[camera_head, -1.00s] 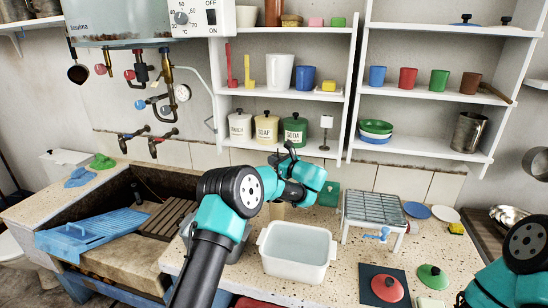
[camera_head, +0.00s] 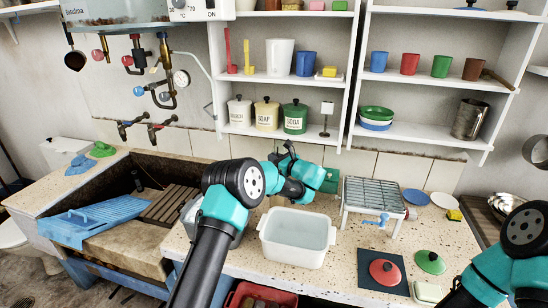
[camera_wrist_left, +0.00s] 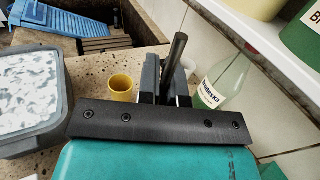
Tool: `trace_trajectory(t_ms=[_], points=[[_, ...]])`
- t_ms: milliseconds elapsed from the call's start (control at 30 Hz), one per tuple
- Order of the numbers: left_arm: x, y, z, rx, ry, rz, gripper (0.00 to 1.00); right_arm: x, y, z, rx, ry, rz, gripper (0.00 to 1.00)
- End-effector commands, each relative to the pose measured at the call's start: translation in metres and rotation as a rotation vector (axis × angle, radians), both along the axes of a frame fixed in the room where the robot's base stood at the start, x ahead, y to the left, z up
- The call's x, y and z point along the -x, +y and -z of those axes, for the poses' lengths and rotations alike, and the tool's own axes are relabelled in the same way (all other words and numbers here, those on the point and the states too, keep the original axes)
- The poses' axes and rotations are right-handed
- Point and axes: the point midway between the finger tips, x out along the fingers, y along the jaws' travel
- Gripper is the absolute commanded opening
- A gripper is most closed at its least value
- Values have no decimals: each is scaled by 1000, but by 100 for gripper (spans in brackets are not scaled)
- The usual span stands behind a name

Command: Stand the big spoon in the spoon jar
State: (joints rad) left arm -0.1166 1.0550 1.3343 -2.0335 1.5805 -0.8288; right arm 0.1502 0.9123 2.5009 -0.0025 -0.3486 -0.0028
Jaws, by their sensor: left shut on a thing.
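My left gripper (camera_head: 287,153) is over the back of the stone counter, behind the white basin. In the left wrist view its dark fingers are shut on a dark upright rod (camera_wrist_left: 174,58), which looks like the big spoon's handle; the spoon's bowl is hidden. A small yellow cup (camera_wrist_left: 121,86) stands on the counter, left of the fingers and apart from them. I cannot tell for certain whether it is the spoon jar. In the head view my right arm shows at the lower right, but its gripper is out of frame.
A labelled bottle (camera_wrist_left: 223,83) stands close right of the fingers. The white basin (camera_head: 297,239) is in front of the left arm. A metal rack (camera_head: 371,195) stands to the right. Shelves with canisters (camera_head: 266,117) hang behind. The stone sink (camera_head: 118,240) is at left.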

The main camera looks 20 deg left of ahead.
Motion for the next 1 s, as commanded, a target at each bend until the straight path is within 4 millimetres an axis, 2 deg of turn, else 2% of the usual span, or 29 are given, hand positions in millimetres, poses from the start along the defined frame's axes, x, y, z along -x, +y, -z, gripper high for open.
trace_trajectory(t_ms=[233, 267, 533, 833, 1000], points=[[0, 0, 0, 0, 0, 0, 0, 0, 0, 0, 0, 0, 0, 43], [0, 0, 0, 0, 0, 0, 9, 0, 0, 0, 0, 0, 0, 43], [0, 0, 0, 0, 0, 0, 35, 0, 0, 0, 0, 0, 0, 43], [0, -1, 0, 1, 0, 1, 36, 0, 0, 0, 0, 0, 0, 43], [5, -13, 0, 1, 0, 2, 36, 0, 0, 0, 0, 0, 0, 43]])
